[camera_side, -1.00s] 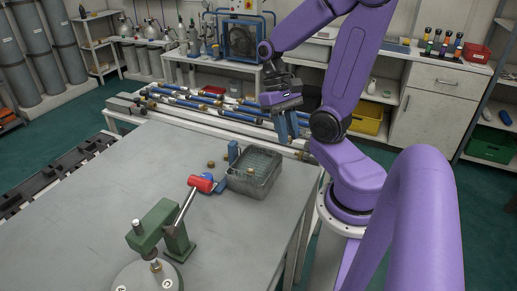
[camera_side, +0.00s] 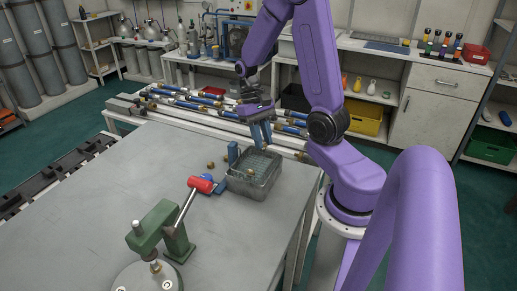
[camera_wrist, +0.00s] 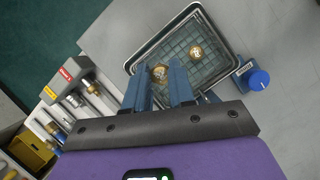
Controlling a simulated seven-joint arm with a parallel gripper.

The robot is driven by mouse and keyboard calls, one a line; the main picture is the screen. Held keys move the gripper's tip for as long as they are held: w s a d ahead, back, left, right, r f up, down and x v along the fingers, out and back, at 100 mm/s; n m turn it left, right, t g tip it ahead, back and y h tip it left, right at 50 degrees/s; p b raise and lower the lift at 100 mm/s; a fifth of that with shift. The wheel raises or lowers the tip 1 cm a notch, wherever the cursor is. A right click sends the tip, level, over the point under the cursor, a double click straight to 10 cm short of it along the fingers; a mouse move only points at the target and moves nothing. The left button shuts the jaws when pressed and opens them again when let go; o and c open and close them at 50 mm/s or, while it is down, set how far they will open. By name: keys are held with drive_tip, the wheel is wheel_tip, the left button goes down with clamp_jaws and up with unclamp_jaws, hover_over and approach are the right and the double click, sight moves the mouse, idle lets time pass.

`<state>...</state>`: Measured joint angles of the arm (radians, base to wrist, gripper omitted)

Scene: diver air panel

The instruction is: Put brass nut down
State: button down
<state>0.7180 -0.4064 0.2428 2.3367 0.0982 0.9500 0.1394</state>
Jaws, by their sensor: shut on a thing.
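My gripper (camera_side: 264,146) points down over the wire basket (camera_side: 264,192), near its back rim. In the wrist view my gripper (camera_wrist: 160,77) is shut on a brass nut (camera_wrist: 159,73), which shows between the blue fingertips. The held nut is hard to make out in the side view. The grey rectangular basket (camera_wrist: 213,18) lies below the fingers. Another brass nut (camera_wrist: 196,52) lies inside it on the mesh floor.
A red-headed tool (camera_side: 201,185) and a blue knob (camera_wrist: 259,79) are beside the basket. A green clamp fixture (camera_side: 160,226) stands at the table's front. Blue hoses (camera_side: 192,104) lie along the back rail. The left of the grey table (camera_side: 90,205) is clear.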

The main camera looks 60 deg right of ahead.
sight(262, 165)
drive_tip(key=shift+w+d+f, duration=0.3)
drive_tip(key=shift+w+f, duration=0.4)
drive_tip(key=shift+f, duration=1.8)
drive_tip(key=shift+f, duration=0.6)
drive_tip(key=c, duration=1.2)
unclamp_jaws()
drive_tip(key=shift+c, duration=0.2)
drive_tip(key=shift+r, duration=0.15)
